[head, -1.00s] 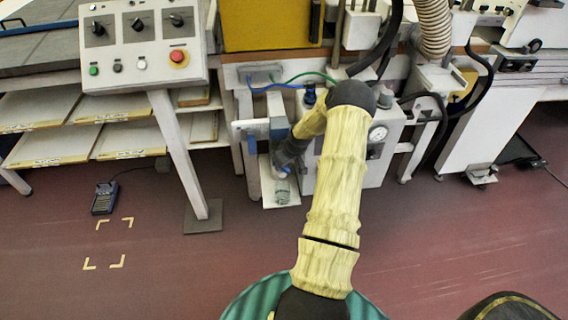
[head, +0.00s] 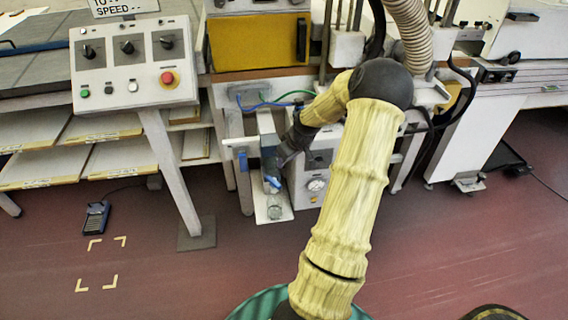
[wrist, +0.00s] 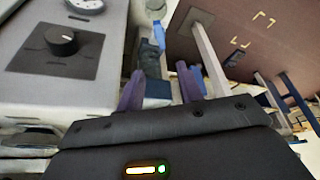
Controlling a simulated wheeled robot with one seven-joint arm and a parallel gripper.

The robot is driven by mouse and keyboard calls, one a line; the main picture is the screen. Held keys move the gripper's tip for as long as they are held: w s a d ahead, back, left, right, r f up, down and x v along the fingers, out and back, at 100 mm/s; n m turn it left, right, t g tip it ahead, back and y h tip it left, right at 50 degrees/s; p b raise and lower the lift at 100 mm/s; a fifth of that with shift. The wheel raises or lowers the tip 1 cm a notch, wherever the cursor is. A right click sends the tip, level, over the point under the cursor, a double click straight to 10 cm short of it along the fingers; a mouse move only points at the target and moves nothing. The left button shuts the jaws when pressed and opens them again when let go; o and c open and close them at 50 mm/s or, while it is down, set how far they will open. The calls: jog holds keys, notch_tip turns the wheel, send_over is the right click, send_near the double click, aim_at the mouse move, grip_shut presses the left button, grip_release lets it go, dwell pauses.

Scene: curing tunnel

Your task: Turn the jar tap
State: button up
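A small bright blue part that looks like the jar tap (head: 272,182) shows low on the machine front, just above a clear jar (head: 275,208) on a white ledge. My gripper (wrist: 160,84) reaches down beside it in the head view, where its fingers are hard to make out. In the wrist view its two purple fingers stand apart, with a blue and grey part (wrist: 156,88) visible in the gap. I cannot tell whether they touch it. A bright blue piece (wrist: 159,38) also shows farther off beyond the fingertips; I cannot tell if it is the tap.
A white box with a gauge (head: 316,185) and a black knob (wrist: 62,41) stands close beside my gripper. A control panel (head: 133,62) on a slanted leg is to the left.

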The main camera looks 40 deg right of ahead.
jog(key=shift+s+r, duration=0.1)
jog(key=shift+r, duration=0.1)
jog(key=s+d+f+t+b, duration=0.2)
jog(key=f+b, duration=0.1)
jog(key=f, duration=0.3)
jog(key=s+d+f+t+h+b, duration=0.1)
jog(key=s+d+f+b, duration=0.15)
jog(key=f, duration=0.25)
jog(key=s+d+f+t+b, duration=0.1)
jog(key=s+f+t+b, duration=0.15)
jog(key=f, duration=0.35)
jog(key=s+a+t+y+b, duration=0.1)
jog(key=s+a+t+b, duration=0.4)
jog(key=t+b, duration=0.2)
jog(key=shift+a+f+t+b, duration=0.15)
jog(key=shift+f+t+b, duration=0.15)
jog(key=shift+f+t, duration=0.15)
